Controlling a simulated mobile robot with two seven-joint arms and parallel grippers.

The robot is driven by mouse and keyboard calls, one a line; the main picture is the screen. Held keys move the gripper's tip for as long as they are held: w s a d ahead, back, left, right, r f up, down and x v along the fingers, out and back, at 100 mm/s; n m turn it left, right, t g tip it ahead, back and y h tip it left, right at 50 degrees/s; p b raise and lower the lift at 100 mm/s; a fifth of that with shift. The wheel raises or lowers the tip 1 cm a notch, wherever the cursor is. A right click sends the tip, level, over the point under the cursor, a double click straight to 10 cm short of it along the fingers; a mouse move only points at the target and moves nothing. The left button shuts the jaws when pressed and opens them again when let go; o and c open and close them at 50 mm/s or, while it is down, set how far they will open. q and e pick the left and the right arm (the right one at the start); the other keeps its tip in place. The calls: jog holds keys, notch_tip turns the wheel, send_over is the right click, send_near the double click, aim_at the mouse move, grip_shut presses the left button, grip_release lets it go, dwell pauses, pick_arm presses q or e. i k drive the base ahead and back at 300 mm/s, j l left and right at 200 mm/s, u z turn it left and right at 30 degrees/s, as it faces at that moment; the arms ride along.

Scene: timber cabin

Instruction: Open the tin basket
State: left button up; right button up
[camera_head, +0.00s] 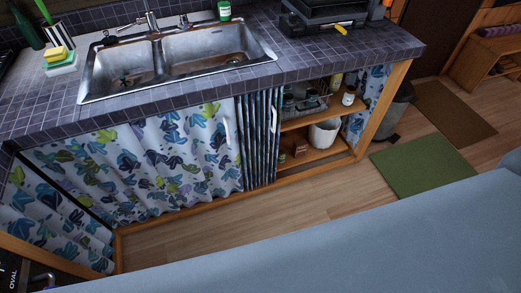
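No object is plainly marked as the tin basket. A dark grey bin (394,114) stands on the floor just past the right end of the counter, partly hidden by the wooden post. A wire basket (303,104) sits on the upper shelf under the counter, holding small things. A white bucket (323,135) stands on the lower shelf. I cannot tell which of these is the tin basket, nor whether the bin has a lid. Neither of my grippers can be made out in the view.
A tiled counter (330,62) with a metal sink (210,46) runs across the top. Leafy curtains (150,155) cover the left cupboard. A green mat (424,160) and a brown mat (453,110) lie on the wooden floor. A large blue-grey surface (340,240) fills the lower right.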

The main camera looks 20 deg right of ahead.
aim_at(298, 90)
jog(key=i+l, duration=0.15)
jog(key=l, duration=0.3)
jog(key=i+l+z, duration=0.15)
jog(key=l, duration=0.3)
jog(key=i+l, duration=0.15)
jog(key=l, duration=0.3)
jog(key=i+l+z, duration=0.1)
jog(key=l, duration=0.3)
jog(key=i+l, duration=0.25)
jog(key=l, duration=0.15)
jog(key=i+l+z, duration=0.15)
jog(key=l, duration=0.3)
